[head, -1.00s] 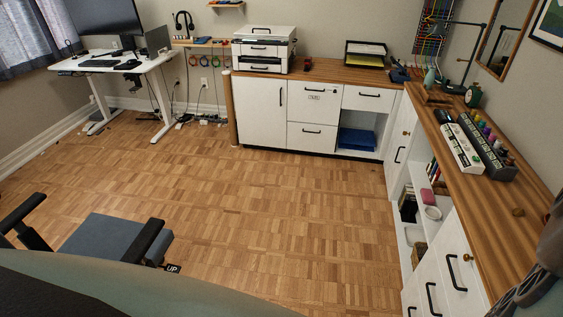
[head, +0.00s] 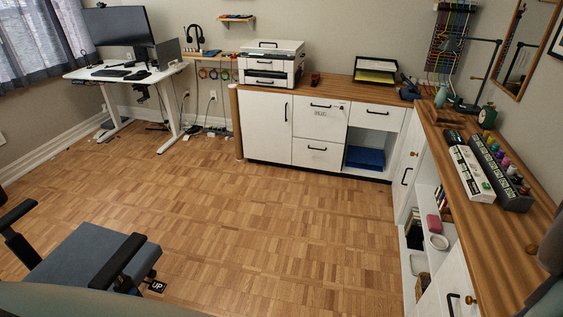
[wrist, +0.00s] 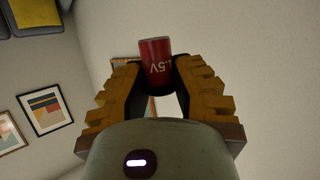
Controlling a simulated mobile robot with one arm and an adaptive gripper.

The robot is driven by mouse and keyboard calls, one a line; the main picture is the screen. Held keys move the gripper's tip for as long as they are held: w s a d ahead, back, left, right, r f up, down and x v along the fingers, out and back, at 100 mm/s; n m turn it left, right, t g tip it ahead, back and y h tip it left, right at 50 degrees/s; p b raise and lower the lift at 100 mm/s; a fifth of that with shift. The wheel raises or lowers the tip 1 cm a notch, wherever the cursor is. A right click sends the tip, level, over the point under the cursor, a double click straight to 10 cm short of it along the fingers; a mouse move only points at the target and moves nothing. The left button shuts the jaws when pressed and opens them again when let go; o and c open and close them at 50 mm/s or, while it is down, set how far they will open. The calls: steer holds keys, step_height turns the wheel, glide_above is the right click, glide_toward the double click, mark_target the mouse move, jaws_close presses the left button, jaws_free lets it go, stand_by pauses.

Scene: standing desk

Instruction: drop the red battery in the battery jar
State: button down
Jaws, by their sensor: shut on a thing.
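The red battery (wrist: 156,50), a short cylinder marked with white "1.5V" lettering, shows in the wrist view. My gripper (wrist: 160,78) is shut on it, with one yellow-brown finger on each side. The battery sticks out beyond the fingertips, and its lower part is hidden between them. I cannot make out the battery jar for certain in any view. The head view does not show the gripper or the battery.
A wooden counter (head: 477,220) runs along the right, bearing a rack of coloured bottles (head: 500,172) and a lamp (head: 480,85). A printer (head: 270,65) stands on the back counter. A blue chair (head: 85,262) is at lower left. The middle floor (head: 240,210) is clear.

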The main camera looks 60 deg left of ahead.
step_height(320, 180, down, 9)
steer(key=b, duration=0.3)
steer(key=shift+f, duration=0.15)
stand_by(0.4)
stand_by(0.4)
steer(key=c, duration=0.9)
jaws_free()
steer(key=shift+o, duration=0.2)
